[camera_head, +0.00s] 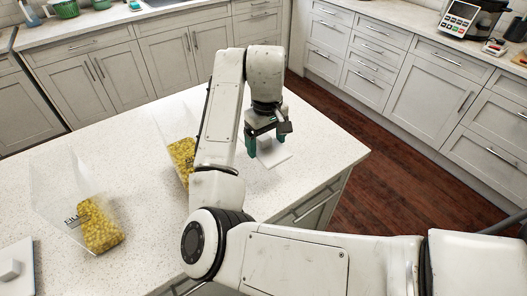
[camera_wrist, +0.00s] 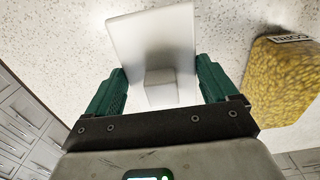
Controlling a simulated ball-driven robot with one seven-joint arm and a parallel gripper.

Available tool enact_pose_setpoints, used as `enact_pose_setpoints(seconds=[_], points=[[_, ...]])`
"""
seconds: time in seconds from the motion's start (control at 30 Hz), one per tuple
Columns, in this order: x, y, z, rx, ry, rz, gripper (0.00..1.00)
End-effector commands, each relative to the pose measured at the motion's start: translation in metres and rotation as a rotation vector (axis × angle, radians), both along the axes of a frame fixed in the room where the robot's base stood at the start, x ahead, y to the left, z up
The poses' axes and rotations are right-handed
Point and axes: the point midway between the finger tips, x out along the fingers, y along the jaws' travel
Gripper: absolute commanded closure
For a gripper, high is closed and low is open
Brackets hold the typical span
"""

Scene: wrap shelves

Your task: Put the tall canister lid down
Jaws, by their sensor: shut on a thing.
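The white, flat lid with a block-shaped knob (camera_wrist: 150,35) is between the green fingers of my gripper (camera_wrist: 160,80) in the wrist view. My gripper is shut on it, with the fingers at its two side edges. In the head view the lid (camera_head: 275,158) shows under my gripper (camera_head: 263,140), over the counter near its right corner. I cannot tell whether it touches the counter. A clear canister with yellow corn (camera_head: 182,155) stands left of my gripper, partly hidden by my arm; its corn also shows in the wrist view (camera_wrist: 280,85).
Another clear canister of corn (camera_head: 98,228) stands on the speckled white counter (camera_head: 140,180) at left. A second white lid with a knob (camera_head: 12,270) lies at the lower left. The counter between the canisters is clear. Its right edge is close to my gripper.

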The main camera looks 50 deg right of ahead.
Motion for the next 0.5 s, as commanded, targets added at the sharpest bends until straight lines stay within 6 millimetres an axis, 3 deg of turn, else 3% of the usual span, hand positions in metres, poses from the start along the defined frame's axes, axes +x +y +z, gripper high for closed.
enact_pose_setpoints(seconds=[0.33,0.5], points=[[0.021,-0.012,-0.028,0.003,-0.001,0.002,0.46],[0.019,-0.011,-0.049,0.003,-0.001,0.001,0.46]])
